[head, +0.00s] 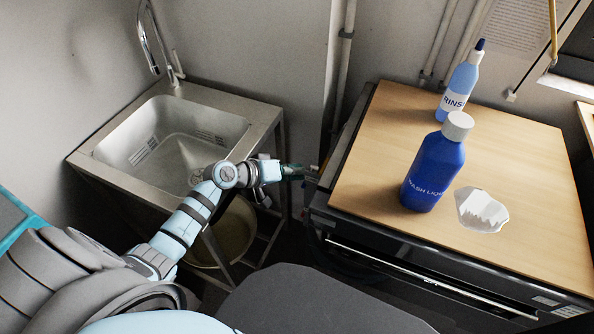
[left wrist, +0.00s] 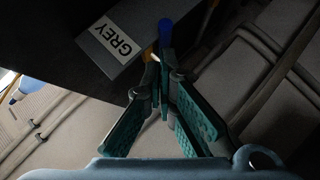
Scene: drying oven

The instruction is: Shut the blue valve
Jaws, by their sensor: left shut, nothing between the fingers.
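The blue valve shows in the left wrist view as a small blue handle (left wrist: 165,31) at the top centre, beside a dark panel with a GREY label (left wrist: 117,42). It lies just beyond the tips of my left gripper (left wrist: 161,66); whether they touch cannot be told. A small yellow-orange part (left wrist: 153,57) shows close by the tips. In the head view my left gripper (head: 301,171) reaches to the left side of the dark cabinet, and the valve cannot be made out there. The left gripper is shut and empty. My right gripper is not in view.
A steel sink (head: 150,190) stands at the left, with a bucket (head: 228,238) under it. The wooden top (head: 385,130) of the cabinet carries a blue wash liquid bottle (head: 433,172), a rinse bottle (head: 460,85) and a pale puddle-like patch (head: 481,211). Pipes run up the wall behind.

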